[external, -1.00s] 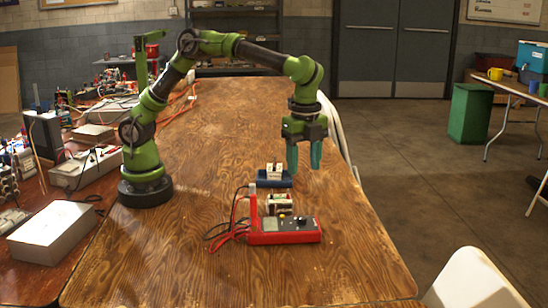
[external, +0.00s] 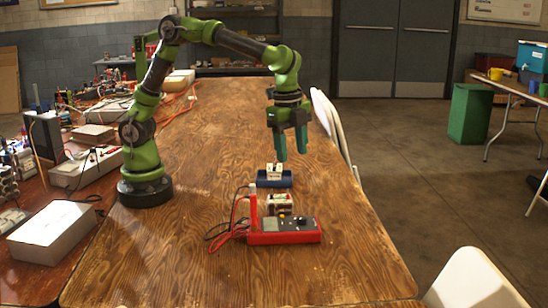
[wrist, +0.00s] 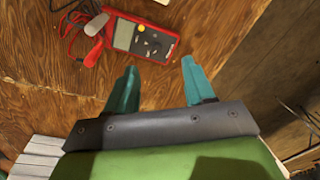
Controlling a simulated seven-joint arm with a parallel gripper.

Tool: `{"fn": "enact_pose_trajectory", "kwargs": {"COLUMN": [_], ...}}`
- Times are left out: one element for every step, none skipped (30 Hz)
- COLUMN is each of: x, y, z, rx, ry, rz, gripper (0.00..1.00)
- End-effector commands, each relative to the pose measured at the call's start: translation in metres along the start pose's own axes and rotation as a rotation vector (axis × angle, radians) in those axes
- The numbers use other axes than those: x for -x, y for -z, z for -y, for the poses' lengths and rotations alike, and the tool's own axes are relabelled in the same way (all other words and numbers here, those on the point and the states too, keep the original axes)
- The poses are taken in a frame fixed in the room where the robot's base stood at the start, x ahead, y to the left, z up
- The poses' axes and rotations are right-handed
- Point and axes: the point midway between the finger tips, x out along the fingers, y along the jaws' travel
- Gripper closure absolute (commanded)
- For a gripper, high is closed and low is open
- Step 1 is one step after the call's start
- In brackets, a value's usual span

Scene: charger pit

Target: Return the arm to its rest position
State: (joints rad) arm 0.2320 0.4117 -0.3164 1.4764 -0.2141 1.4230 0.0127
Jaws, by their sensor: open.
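My gripper (external: 291,151) hangs from my green arm above the wooden table, with its two teal fingers pointing down. In the wrist view the fingers (wrist: 160,82) are spread apart with nothing between them. In the external view it is above and slightly behind a blue holder (external: 274,180) with white pieces (external: 275,169) in it, and apart from them.
A red multimeter (external: 284,233) with red and black leads lies on the wooden table (external: 330,270); it also shows in the wrist view (wrist: 136,36). A small battery-like block (external: 279,204) sits behind it. Boxes and electronics crowd the left side table. Folding chairs stand at the right edge.

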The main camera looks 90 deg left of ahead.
Motion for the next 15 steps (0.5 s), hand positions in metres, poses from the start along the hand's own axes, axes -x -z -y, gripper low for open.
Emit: {"fn": "enact_pose_trajectory", "kwargs": {"x": [0.010, 0.014, 0.019, 0.023, 0.026, 0.031, 0.035, 0.038, 0.041, 0.043, 0.045, 0.047, 0.048, 0.049, 0.049], "y": [-0.022, -0.035, -0.052, -0.065, -0.079, -0.098, -0.112, -0.126, -0.145, -0.159, -0.172, -0.190, -0.203, -0.216, -0.231], "z": [0.003, 0.005, 0.008, 0.009, 0.010, 0.011, 0.011, 0.011, 0.010, 0.009, 0.007, 0.004, 0.001, -0.002, -0.006], "rx": [0.045, 0.072, 0.108, 0.137, 0.164, 0.203, 0.232, 0.261, 0.300, 0.328, 0.355, 0.394, 0.420, 0.446, 0.479], "ry": [0.044, 0.066, 0.097, 0.118, 0.141, 0.171, 0.192, 0.213, 0.239, 0.259, 0.278, 0.302, 0.319, 0.336, 0.356], "rz": [-0.011, -0.020, -0.031, -0.040, -0.050, -0.064, -0.076, -0.088, -0.104, -0.118, -0.132, -0.152, -0.166, -0.181, -0.201], "gripper": [0.47, 0.47, 0.47, 0.47, 0.47, 0.47, 0.47, 0.47, 0.47, 0.47, 0.47, 0.47, 0.47, 0.47, 0.47]}}
